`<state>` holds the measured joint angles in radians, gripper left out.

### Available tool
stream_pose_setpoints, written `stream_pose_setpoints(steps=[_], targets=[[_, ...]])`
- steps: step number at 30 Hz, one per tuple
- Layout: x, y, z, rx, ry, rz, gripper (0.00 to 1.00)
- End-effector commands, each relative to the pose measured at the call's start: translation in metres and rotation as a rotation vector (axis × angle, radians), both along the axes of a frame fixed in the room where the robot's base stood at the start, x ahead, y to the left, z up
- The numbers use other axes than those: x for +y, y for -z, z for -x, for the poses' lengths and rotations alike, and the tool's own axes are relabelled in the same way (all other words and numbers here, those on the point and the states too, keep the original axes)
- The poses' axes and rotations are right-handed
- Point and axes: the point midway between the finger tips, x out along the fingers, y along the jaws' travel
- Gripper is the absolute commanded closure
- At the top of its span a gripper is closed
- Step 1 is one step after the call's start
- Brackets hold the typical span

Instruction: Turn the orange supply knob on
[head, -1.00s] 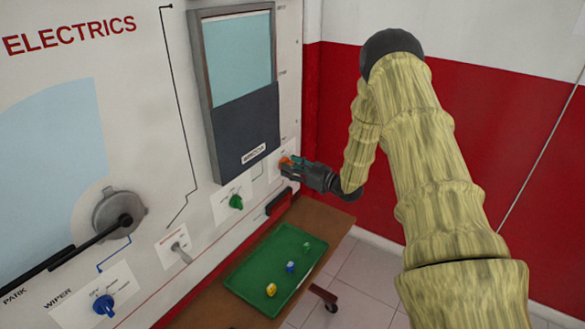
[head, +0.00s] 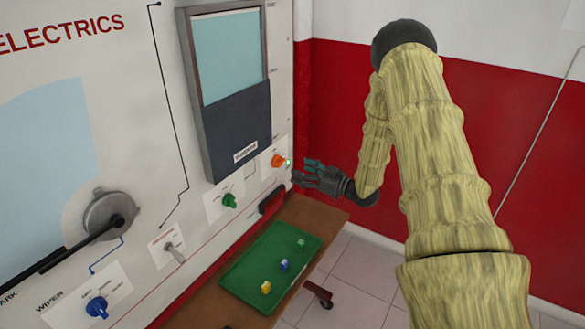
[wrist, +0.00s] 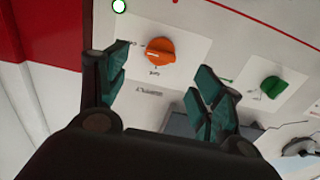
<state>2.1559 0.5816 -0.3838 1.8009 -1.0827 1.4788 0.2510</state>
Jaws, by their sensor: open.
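The orange supply knob (head: 278,160) sits on a white label plate at the right end of the panel. In the wrist view the orange knob (wrist: 161,51) shows between and beyond the two teal fingertips. A pale pointer line is visible on the knob, but its lettering is too small to read.
A green knob (head: 229,200), a toggle switch (head: 175,252) and a blue knob (head: 97,306) are on the same panel. A green tray (head: 236,274) with several small coloured pieces lies on a brown bench (head: 325,213) below. The floor to the right is clear.

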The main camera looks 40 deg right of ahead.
Motion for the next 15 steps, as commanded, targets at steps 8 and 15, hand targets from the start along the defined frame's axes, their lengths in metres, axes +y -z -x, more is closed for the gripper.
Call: stream_pose_setpoints(steps=[8, 15], targets=[[-0.015, 0.000, 0.034, -0.001, 0.001, 0.000, 0.33], [-0.017, 0.000, 0.041, 0.000, 0.000, -0.001, 0.33]])
